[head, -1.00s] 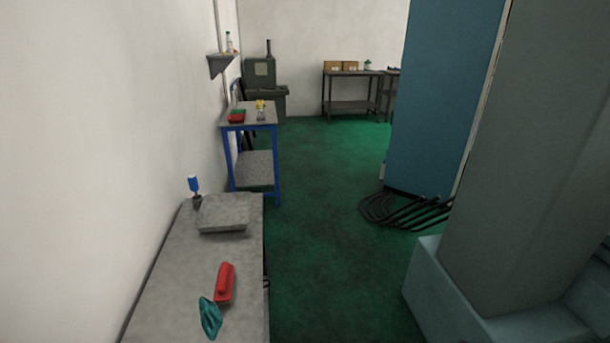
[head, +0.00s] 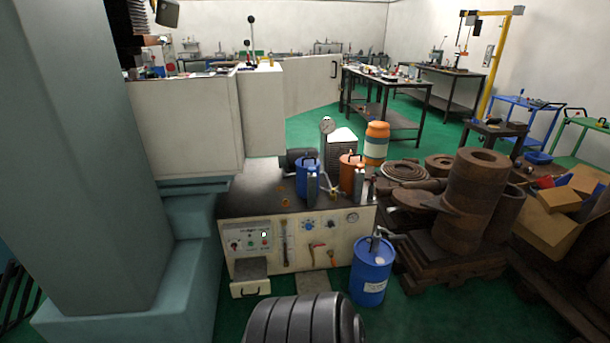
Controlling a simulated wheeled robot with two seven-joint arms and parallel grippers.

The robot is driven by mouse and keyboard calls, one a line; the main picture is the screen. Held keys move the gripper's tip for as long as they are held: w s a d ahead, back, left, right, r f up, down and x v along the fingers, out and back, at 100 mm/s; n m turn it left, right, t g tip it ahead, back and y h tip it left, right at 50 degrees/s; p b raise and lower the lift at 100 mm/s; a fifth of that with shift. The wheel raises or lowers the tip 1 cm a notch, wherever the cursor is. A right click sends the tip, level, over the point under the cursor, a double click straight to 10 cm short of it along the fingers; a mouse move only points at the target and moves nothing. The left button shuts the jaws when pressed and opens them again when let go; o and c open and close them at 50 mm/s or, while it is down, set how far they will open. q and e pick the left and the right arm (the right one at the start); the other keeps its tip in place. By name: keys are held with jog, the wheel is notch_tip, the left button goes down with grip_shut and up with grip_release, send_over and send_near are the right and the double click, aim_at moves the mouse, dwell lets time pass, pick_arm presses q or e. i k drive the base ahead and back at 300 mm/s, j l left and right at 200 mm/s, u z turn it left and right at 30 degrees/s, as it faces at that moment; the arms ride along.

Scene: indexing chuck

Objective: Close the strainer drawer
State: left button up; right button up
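A cream machine cabinet (head: 300,240) with a dark top stands in the middle of the head view. Low on its left front, a small drawer (head: 250,288) with a dark handle sticks out from the cabinet face. Its grey top surface (head: 249,269) shows, so it stands pulled out. I take it to be the strainer drawer, but no label is readable. Neither of my grippers is in view.
A blue drum (head: 371,270) stands right of the cabinet front. A dark ribbed shape (head: 300,322) fills the bottom middle, in front of the drawer. Stacked rusty parts (head: 468,205) on pallets crowd the right. A teal machine base (head: 175,270) stands left.

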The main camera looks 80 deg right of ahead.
aim_at(250, 274)
jog(key=z, duration=2.15)
